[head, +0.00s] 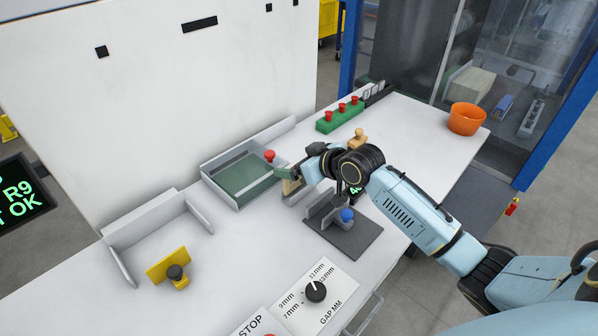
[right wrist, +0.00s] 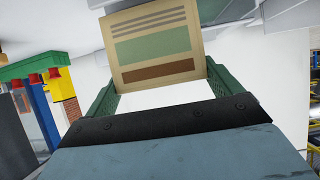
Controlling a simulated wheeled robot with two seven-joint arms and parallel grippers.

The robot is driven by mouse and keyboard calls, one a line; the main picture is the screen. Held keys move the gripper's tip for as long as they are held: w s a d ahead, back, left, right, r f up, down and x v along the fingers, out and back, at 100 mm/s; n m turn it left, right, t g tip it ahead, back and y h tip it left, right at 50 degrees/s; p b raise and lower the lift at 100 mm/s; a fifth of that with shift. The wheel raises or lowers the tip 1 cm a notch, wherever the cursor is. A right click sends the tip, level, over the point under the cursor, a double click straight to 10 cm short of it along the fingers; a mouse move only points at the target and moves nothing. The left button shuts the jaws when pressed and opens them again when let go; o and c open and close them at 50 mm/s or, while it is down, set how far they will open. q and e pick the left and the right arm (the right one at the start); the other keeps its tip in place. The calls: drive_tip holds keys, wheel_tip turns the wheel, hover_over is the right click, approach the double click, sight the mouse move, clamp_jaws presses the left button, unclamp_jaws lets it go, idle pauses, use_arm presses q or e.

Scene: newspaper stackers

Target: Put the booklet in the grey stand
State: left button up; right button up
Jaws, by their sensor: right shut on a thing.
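The booklet (right wrist: 152,48) is tan with grey lines, a green block and a brown strip. My right gripper (right wrist: 160,78) is shut on it, with green fingers at its two sides in the right wrist view. In the head view the booklet (head: 291,187) is small and partly hidden by my right gripper (head: 286,178), beside the right end of the green-bottomed tray. A dark grey stand (head: 362,241) with upright grey plates and a blue knob is on the table, nearer than the gripper and to its right. My left gripper is not in view.
The shallow grey tray (head: 218,191) has a green bottom and a red knob. A light grey angled guide (head: 150,222) and a yellow block (head: 168,265) are at left. A green block with red knobs (head: 340,116) and an orange bowl (head: 466,118) are at the back.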

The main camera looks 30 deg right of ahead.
sight(299, 185)
drive_tip(key=shift+f, duration=1.45)
drive_tip(key=shift+f, duration=0.1)
drive_tip(key=o, duration=0.7)
drive_tip(key=p+v, duration=0.1)
drive_tip(key=v, duration=1.1)
